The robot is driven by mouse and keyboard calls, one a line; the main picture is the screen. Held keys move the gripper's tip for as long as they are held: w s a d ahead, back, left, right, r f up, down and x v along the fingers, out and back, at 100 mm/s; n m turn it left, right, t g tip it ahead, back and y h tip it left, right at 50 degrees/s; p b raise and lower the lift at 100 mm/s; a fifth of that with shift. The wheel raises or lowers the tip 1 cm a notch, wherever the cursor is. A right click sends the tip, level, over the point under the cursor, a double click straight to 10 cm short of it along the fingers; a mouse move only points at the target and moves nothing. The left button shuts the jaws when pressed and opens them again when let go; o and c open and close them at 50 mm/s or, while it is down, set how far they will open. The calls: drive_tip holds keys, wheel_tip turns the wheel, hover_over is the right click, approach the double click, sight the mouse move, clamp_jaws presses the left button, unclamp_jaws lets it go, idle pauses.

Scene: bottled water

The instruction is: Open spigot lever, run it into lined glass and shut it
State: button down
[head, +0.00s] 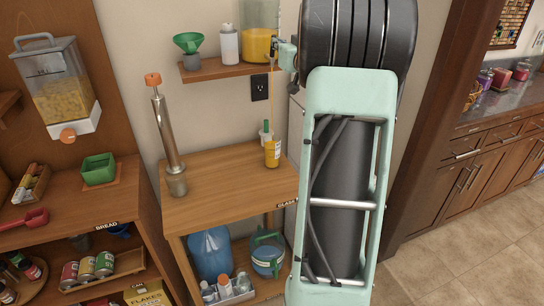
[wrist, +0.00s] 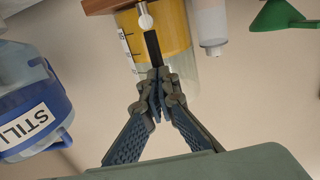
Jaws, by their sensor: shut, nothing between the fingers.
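A clear dispenser (head: 258,18) holding yellow liquid stands on the wall shelf; it appears upside down in the wrist view (wrist: 165,35). Its spigot has a pale round end and a dark lever (wrist: 153,48). A thin yellow stream (head: 272,95) falls from the spigot to a glass (head: 272,152) on the wooden stand. The glass holds yellow liquid; its line cannot be made out. My gripper (wrist: 158,78) is shut and empty, its tips at the lever's end; I cannot tell whether they touch. It also shows beside the spigot in the head view (head: 285,50).
A green funnel (head: 188,42) and a white bottle (head: 229,45) share the shelf (head: 215,72). A metal cylinder with an orange top (head: 166,125) stands on the wooden stand (head: 215,190). A blue jug marked STILL (wrist: 32,105) shows in the wrist view.

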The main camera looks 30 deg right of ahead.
drive_tip(key=v, duration=0.5)
drive_tip(key=shift+s, duration=0.35)
idle(0.4)
drive_tip(key=shift+w+a, duration=0.1)
drive_tip(key=shift+a, duration=0.05)
